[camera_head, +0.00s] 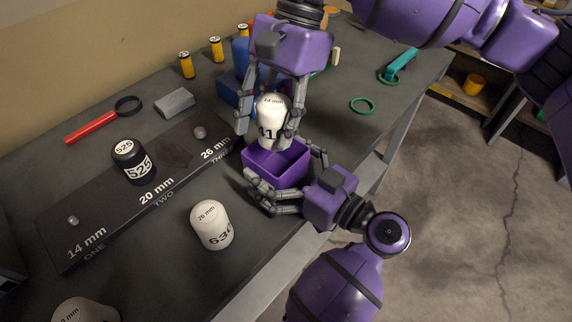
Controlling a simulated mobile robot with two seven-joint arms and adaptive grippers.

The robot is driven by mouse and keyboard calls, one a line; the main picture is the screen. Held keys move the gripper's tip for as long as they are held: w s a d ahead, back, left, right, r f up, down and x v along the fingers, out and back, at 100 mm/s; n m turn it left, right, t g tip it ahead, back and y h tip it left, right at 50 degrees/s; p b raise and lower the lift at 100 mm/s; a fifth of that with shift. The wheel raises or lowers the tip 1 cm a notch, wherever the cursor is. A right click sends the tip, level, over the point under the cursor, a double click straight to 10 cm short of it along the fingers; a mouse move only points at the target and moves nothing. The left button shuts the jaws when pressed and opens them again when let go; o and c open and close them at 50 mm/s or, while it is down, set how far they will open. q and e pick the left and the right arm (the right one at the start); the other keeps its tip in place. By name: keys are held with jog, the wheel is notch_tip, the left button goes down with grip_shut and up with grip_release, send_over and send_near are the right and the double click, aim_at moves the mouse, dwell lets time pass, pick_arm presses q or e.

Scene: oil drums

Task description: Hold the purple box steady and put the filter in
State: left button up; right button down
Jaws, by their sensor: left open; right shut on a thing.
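The purple box (262,171) is an open-topped bin on the workbench near its front edge. My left gripper (284,168) is open, with its fingers spread on two sides of the box; whether they touch its walls I cannot tell. My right gripper (268,127) points down and is shut on a white filter (272,112) marked 14 mm. The filter is upright over the box, and its lower end is at about the rim or just inside; the exact depth is hard to tell. The box's far side is partly hidden behind the filter and fingers.
A dark board (95,222) marked 14, 20 and 26 mm holds a black filter (133,162). A white 26 mm filter (212,226) stands in front. A red-handled magnifier (92,127), grey block (175,103) and green ring (362,106) lie on the bench.

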pick_arm(q)
jog(key=shift+c, duration=0.5)
jog(key=c, duration=1.2)
pick_arm(e)
jog(key=shift+f, duration=0.7)
jog(key=shift+f, duration=0.4)
jog(key=shift+f, duration=0.75)
jog(key=shift+f, duration=0.2)
